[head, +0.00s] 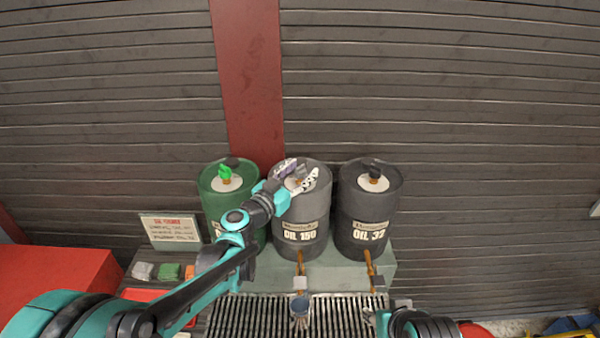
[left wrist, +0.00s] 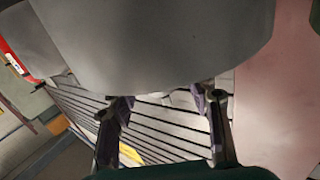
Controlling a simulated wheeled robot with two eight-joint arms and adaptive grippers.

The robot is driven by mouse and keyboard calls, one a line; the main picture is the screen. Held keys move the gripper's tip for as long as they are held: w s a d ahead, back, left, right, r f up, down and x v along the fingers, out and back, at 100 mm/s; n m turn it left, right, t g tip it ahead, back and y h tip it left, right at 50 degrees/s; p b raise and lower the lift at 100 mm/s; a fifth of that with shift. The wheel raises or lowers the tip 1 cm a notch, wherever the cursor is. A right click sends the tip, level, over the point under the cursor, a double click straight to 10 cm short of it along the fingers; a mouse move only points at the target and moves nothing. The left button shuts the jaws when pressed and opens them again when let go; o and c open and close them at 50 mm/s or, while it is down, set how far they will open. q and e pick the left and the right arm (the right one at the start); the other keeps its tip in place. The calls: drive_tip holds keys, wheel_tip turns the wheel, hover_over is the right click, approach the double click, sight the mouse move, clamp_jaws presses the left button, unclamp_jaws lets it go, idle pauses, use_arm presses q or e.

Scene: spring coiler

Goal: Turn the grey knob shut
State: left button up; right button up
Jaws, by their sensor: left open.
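Three drums stand in a row in the head view: a green drum (head: 212,205), a grey OIL 150 drum (head: 300,245) and a dark OIL 32 drum (head: 368,215). My left gripper (head: 301,180) is over the top of the OIL 150 drum, with its fingers apart. It covers most of that drum's top, so I cannot make out a grey knob there. A green knob (head: 225,172) and a dark knob (head: 375,170) show on the outer drums. In the left wrist view, the open fingers (left wrist: 165,115) lie below a large grey rounded surface.
Brown taps (head: 369,264) hang below the drums, above a slatted grate (head: 345,315). A small cup (head: 300,322) stands under the middle tap. A sign (head: 170,230) and a red box (head: 60,280) are on the left. The shutter wall is close behind the drums.

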use_arm(q)
drive_tip(key=shift+c, duration=0.4)
clamp_jaws()
drive_tip(key=shift+n+t+y, duration=0.3)
drive_tip(key=shift+y, duration=0.1)
drive_tip(key=n+y, duration=0.1)
drive_tip(key=n+t+y, duration=0.1)
drive_tip(key=y, duration=0.1)
drive_tip(key=n+t+y, duration=0.1)
drive_tip(key=y, duration=0.1)
drive_tip(key=shift+s+d+n, duration=0.1)
drive_tip(key=shift+d+n, duration=0.15)
drive_tip(key=shift+n, duration=0.05)
drive_tip(key=n+y, duration=0.2)
drive_tip(key=y, duration=0.2)
drive_tip(key=n+y+b, duration=0.1)
drive_tip(key=n+y, duration=0.2)
drive_tip(key=y, duration=0.1)
drive_tip(key=n+g+y, duration=0.1)
drive_tip(key=n+y, duration=0.1)
drive_tip(key=y, duration=0.1)
drive_tip(key=n+g+y, duration=0.1)
drive_tip(key=n+y, duration=0.1)
drive_tip(key=shift+g+y+b, duration=0.3)
drive_tip(key=shift+y, duration=0.1)
drive_tip(key=shift+a+n+g+y, duration=0.1)
drive_tip(key=shift+n+g+y, duration=2.2)
drive_tip(key=shift+g+y, duration=0.25)
drive_tip(key=shift+p, duration=0.3)
